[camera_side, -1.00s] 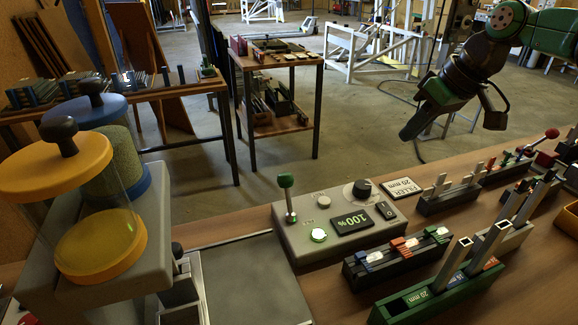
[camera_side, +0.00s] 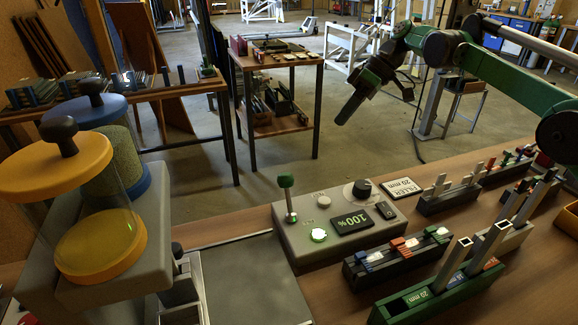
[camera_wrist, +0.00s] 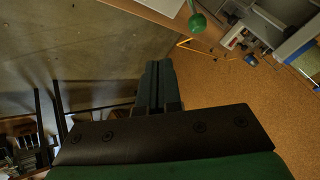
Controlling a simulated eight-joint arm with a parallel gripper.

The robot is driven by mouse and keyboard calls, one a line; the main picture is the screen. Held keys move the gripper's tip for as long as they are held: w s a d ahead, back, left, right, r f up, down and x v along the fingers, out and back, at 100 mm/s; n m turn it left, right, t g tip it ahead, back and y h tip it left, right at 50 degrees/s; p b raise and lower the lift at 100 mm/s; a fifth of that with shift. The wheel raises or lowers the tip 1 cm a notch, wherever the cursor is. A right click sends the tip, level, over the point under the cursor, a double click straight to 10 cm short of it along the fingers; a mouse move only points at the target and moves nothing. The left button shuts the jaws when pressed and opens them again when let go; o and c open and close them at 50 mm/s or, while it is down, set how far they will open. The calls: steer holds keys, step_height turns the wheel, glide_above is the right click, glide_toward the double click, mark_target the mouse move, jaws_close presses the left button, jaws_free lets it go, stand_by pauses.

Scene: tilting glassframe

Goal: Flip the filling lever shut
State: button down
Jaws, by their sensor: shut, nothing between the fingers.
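My gripper (camera_side: 342,119) is shut and empty. In the side view it hangs in the air behind the box, above and to the right of the lever, and apart from it. In the wrist view my closed fingers (camera_wrist: 158,68) point up the picture, and the green knob (camera_wrist: 197,22) shows ahead of them and to the right.
A hopper with a yellow lid (camera_side: 55,168) stands at the left. A black rack (camera_side: 395,262) and a green rack (camera_side: 435,295) of gauge pieces stand right of the box. A black dial (camera_side: 362,189) sits on the box. The air around the lever looks clear.

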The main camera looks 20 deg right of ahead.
mark_target(288, 194)
steer(key=shift+f, duration=0.15)
steer(key=x, duration=0.3)
steer(key=s+a+x, duration=0.1)
steer(key=x, duration=0.3)
steer(key=r+x, duration=0.1)
steer(key=x, duration=0.3)
steer(key=shift+s+a, duration=0.25)
steer(key=shift+s+a+r, duration=0.1)
steer(key=shift+s+a, duration=0.3)
steer(key=shift+a, duration=0.2)
